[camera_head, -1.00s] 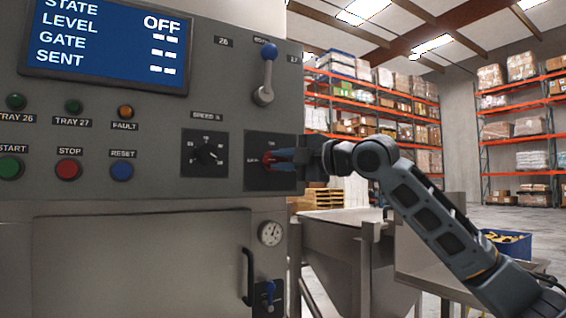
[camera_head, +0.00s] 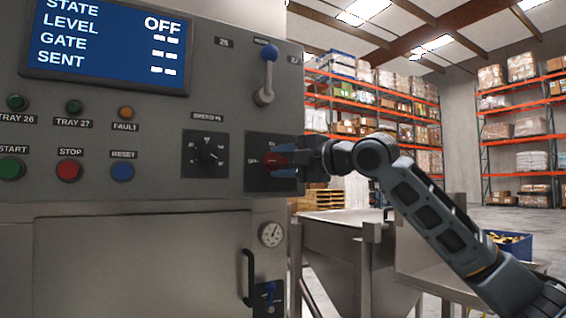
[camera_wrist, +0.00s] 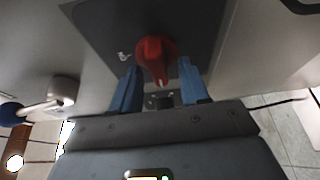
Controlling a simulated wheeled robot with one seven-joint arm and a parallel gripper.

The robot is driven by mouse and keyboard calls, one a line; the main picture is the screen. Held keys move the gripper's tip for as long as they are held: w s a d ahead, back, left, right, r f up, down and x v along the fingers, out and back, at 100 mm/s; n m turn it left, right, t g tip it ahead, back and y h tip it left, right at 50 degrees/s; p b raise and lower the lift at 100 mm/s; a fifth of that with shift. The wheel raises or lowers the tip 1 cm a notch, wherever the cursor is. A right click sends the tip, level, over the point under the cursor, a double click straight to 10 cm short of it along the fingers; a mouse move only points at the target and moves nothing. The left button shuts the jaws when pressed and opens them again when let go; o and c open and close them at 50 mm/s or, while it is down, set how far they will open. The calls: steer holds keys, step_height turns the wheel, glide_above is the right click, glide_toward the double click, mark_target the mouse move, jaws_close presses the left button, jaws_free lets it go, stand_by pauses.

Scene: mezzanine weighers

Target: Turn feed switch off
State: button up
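The red rotary knob (camera_head: 275,160), which I take to be the feed switch, sits on a dark square plate (camera_head: 256,181) at the lower right of the grey control panel. My gripper (camera_head: 284,161) comes from the right with its blue fingers spread, one above and one below the knob. The wrist view shows the red knob (camera_wrist: 156,50) with a white mark on its near end. My open fingers (camera_wrist: 160,70) stand on either side of that near end, with slight gaps visible. The plate's lettering is too blurred to read.
The blue display (camera_head: 105,45) reads STATE OFF. A blue-balled lever (camera_head: 268,75) stands above the knob, and a black speed dial (camera_head: 206,154) is to its left. Push buttons line the left. A steel hopper (camera_head: 335,235) is below my arm.

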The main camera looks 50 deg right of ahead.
steer(key=s, duration=0.7)
steer(key=shift+s+d, duration=0.4)
steer(key=shift+d, duration=0.05)
stand_by(0.3)
